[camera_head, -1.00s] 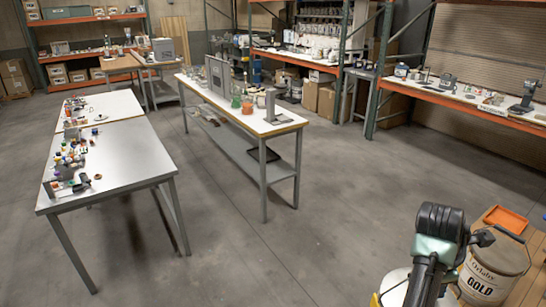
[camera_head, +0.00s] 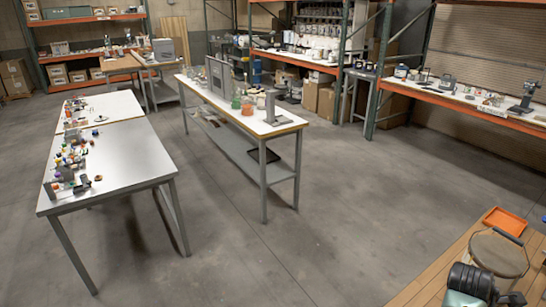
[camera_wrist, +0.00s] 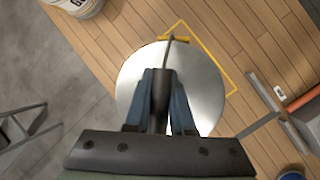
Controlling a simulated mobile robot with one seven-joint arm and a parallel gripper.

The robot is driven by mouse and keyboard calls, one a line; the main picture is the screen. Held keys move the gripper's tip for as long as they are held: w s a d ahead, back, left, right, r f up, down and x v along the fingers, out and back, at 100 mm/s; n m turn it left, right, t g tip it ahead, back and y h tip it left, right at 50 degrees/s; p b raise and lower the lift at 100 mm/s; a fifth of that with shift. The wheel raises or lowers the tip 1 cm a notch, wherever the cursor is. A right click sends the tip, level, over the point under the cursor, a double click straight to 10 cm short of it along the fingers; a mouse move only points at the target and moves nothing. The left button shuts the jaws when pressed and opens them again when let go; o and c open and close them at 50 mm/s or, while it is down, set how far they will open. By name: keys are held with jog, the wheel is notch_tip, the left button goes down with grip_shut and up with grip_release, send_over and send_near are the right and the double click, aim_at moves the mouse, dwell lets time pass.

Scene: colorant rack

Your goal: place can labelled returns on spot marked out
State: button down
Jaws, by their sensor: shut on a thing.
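A can with a round silver lid (camera_wrist: 205,85) is in my gripper (camera_wrist: 163,75), in the wrist view. The gripper is shut on a dark upright handle at the lid, between its blue fingers. The can's side and label are hidden, so I cannot read its name. A yellow outline (camera_wrist: 212,58) on the wooden surface shows beyond and right of the lid. The can covers part of it, and no word is readable there.
Benches (camera_head: 120,165) with small items stand to the left. The grey floor between is clear.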

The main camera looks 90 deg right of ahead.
jog(key=shift+f, duration=1.3)
jog(key=c, duration=0.8)
grip_release()
jog(key=shift+o, duration=0.2)
